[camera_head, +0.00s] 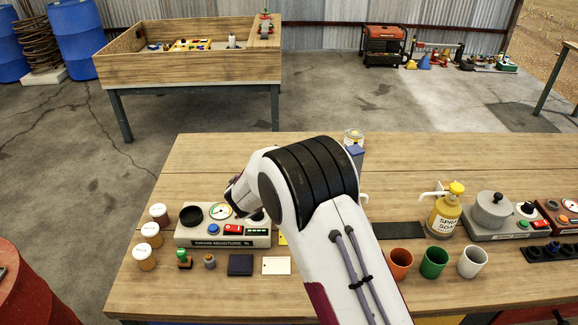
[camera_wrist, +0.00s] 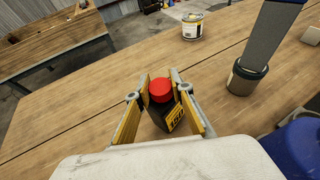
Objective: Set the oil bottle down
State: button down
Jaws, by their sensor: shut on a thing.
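The oil bottle (camera_wrist: 160,91) shows in the wrist view with a red cap, a dark body and a yellow label. My gripper (camera_wrist: 158,79) has its yellow-padded fingers on both sides of it and is shut on it. The bottle's base is hidden, so I cannot tell whether it touches the wooden table (camera_wrist: 75,120).
A tin (camera_wrist: 193,26) stands beyond the bottle, and a tall grey-blue object on a dark base (camera_wrist: 247,78) stands to its right. The table left of the bottle is bare. Cups, a spray soap bottle (camera_head: 445,210) and a moisture meter (camera_head: 222,239) stand further off.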

jog(key=c, duration=1.8)
grip_release()
jog(key=shift+o, duration=0.2)
jog(key=shift+v, duration=0.9)
jog(key=v, duration=1)
jog(key=shift+r, duration=0.2)
